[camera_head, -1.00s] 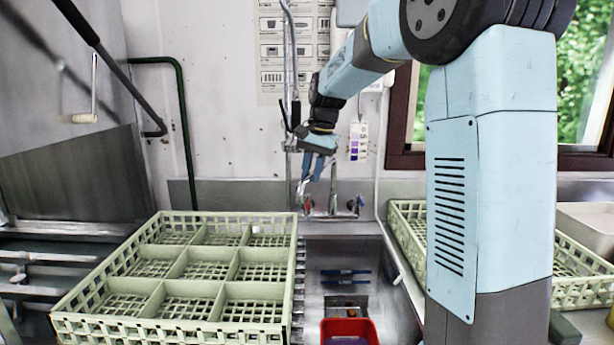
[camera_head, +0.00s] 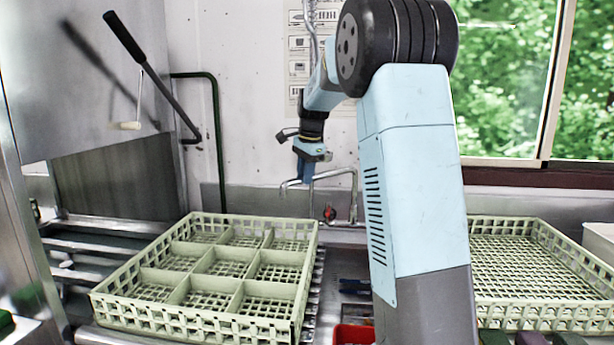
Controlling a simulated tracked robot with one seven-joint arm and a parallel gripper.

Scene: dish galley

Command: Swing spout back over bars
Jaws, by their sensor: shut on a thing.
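The metal spout (camera_head: 338,174) rises from the tap at the back wall and reaches left, its curved end turned down near the green rack's back right corner. My gripper (camera_head: 304,177) is shut on the spout, near its outer end; the fingers hide part of the tube. A red tap handle (camera_head: 329,213) shows below it. Metal bars (camera_head: 317,274) run along the rack's right side. Dark blue bars (camera_head: 354,285) in the sink are partly hidden behind my arm.
A pale green divided rack (camera_head: 203,318) stands empty left of the sink. A second pale green rack (camera_head: 520,322) lies to the right. A red container (camera_head: 352,333) is at the sink's front. A black-gripped lever (camera_head: 150,75) hangs at upper left.

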